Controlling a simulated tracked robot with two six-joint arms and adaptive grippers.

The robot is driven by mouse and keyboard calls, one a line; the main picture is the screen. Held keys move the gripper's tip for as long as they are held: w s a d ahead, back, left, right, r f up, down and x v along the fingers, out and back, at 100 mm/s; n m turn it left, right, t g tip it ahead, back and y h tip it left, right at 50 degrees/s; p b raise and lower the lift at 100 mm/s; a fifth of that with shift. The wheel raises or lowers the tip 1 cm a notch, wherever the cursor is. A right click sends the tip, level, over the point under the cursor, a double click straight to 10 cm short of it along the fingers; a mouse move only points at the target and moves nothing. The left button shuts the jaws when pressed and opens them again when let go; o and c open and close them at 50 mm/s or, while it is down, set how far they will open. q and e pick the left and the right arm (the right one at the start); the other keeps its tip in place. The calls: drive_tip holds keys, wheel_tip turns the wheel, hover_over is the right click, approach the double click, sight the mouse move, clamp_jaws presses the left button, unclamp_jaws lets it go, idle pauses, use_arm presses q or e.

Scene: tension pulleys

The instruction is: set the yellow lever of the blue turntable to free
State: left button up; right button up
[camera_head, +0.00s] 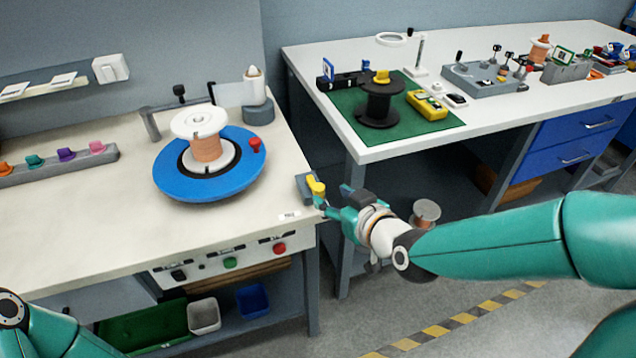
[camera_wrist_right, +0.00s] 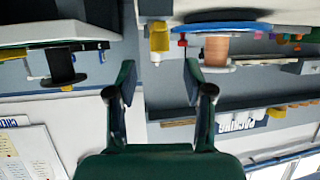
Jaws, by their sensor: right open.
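The blue turntable (camera_head: 172,183) lies on the left bench and carries a white-flanged spool of copper wire (camera_head: 207,148). The yellow lever (camera_head: 316,186) stands on a small grey block at the bench's right front corner. It also shows in the right wrist view (camera_wrist_right: 160,38), above the gap between my fingers. My right gripper (camera_head: 335,201) is open and empty, just right of the lever and close to it. Contact cannot be told. In the right wrist view my right gripper (camera_wrist_right: 157,78) has its fingers spread. My left gripper is out of view.
A small label (camera_head: 289,215) is on the bench near the lever. A red knob (camera_head: 255,144) stands on the turntable rim. The second bench holds a black spool (camera_head: 379,102) on a green mat (camera_head: 349,104). A gap separates the benches.

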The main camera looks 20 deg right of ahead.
sight(321, 189)
drive_tip(key=x, duration=0.7)
drive_tip(key=shift+f, duration=0.1)
drive_tip(key=shift+c, duration=0.4)
clamp_jaws()
